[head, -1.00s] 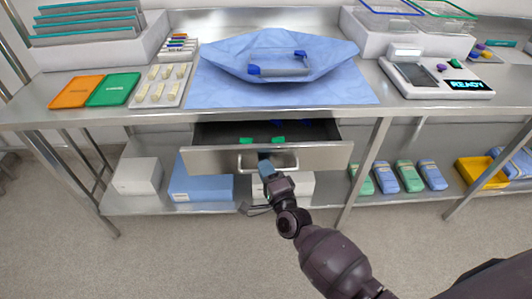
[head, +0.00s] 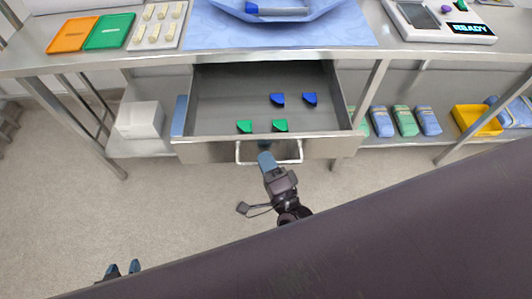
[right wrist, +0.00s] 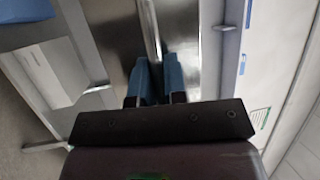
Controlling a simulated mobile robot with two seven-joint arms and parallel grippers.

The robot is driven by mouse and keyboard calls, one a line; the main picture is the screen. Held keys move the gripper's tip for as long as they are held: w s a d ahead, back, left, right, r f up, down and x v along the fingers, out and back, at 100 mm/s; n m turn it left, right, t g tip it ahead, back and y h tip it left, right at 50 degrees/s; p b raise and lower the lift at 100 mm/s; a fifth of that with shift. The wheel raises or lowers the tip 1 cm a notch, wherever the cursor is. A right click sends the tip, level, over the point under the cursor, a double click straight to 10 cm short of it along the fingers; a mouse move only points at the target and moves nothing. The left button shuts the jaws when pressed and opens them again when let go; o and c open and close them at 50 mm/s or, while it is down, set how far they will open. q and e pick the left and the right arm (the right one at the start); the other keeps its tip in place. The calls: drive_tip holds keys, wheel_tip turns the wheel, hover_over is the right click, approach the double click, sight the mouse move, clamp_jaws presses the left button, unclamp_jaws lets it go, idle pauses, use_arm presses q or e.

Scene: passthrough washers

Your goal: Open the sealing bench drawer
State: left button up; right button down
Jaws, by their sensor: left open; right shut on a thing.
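The sealing bench drawer (head: 205,153) is pulled well out from under the bench top, with its grey inside showing in the head view. Two green pieces (head: 262,126) lie near its front and two blue pieces (head: 293,99) lie further back. My right gripper (head: 266,158) is shut on the drawer's bar handle (head: 291,162). In the right wrist view, its blue fingers (right wrist: 157,76) meet the metal handle bar (right wrist: 150,28). My left gripper (head: 123,269) is open and empty, low over the floor at the bottom left, away from the drawer.
The steel bench top (head: 50,58) carries an orange tray (head: 73,34), a green tray (head: 109,31), blue cloth and a device reading READY (head: 440,22). A white box (head: 139,119) and yellow bin (head: 476,119) stand on the lower shelf. Floor in front is clear.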

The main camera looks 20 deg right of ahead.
drive_tip(key=c, duration=1.4)
unclamp_jaws()
drive_tip(key=shift+c, duration=0.2)
drive_tip(key=v, duration=1)
drive_tip(key=shift+s+b, duration=0.3)
drive_tip(key=shift+s, duration=0.1)
drive_tip(key=shift+f, duration=0.1)
drive_tip(key=s+d+f+n+g+h, duration=0.1)
drive_tip(key=d+f+n+g, duration=0.1)
drive_tip(key=d+n+g, duration=0.2)
drive_tip(key=s+d+f+n+g+h, duration=0.1)
drive_tip(key=d+n+g, duration=0.3)
drive_tip(key=d+n, duration=0.6)
drive_tip(key=f+n, duration=0.1)
drive_tip(key=n, duration=0.2)
drive_tip(key=shift+s+g+p, duration=0.2)
drive_tip(key=shift+g+p, duration=0.15)
drive_tip(key=shift+g, duration=0.05)
